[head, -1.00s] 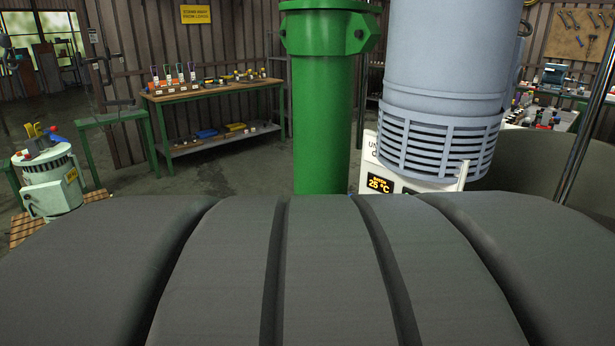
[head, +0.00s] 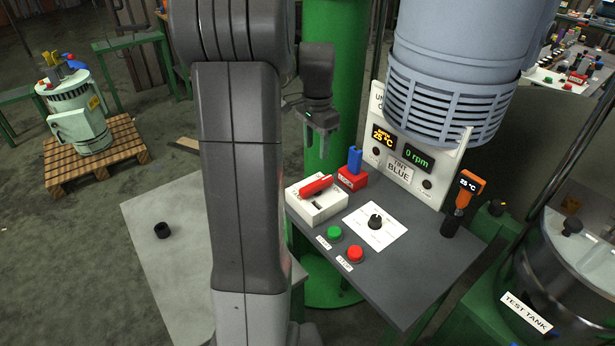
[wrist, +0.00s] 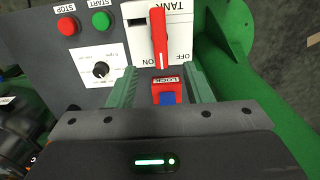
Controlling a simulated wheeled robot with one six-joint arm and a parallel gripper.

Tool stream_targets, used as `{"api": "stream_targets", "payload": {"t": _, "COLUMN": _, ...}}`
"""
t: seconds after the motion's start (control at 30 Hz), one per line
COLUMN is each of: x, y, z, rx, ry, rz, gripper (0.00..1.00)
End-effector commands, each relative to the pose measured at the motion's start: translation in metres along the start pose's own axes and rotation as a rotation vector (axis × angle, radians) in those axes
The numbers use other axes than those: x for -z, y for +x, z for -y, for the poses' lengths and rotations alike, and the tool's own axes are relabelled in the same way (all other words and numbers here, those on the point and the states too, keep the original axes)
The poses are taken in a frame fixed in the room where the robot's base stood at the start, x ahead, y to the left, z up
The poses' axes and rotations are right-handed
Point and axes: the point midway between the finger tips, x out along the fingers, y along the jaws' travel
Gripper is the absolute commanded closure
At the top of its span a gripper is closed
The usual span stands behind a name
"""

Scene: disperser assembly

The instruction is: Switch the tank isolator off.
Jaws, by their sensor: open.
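The tank isolator (head: 318,207) is a white box with a red handle (head: 315,187) on the grey bench panel. In the wrist view the isolator (wrist: 137,42) carries TANK, OFF and ON labels. Its red handle (wrist: 159,35) points down the picture, with its end beside ON. My gripper (head: 317,146) is open and empty, above and behind the isolator in the head view. In the wrist view its fingers (wrist: 162,72) stand on either side of the red LOCK block (wrist: 164,84), with the handle beyond them. I cannot tell how far above it they are.
The lock block (head: 352,180) with its blue upright part stands right behind the isolator. Green start (head: 334,232) and red stop (head: 354,253) buttons and a black knob (head: 375,221) are nearby. A green column (head: 346,110) rises behind; the test tank (head: 570,270) is at right.

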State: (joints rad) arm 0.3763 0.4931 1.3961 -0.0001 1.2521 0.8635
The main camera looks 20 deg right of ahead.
Motion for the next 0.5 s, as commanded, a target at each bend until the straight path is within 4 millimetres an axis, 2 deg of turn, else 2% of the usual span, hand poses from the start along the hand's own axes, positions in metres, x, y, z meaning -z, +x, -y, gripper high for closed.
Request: {"api": "stream_targets", "payload": {"t": 0.5, "x": -0.002, "y": 0.102, "z": -0.001, "rx": -0.005, "ry": -0.004, "rz": 0.004, "gripper": 0.55}}
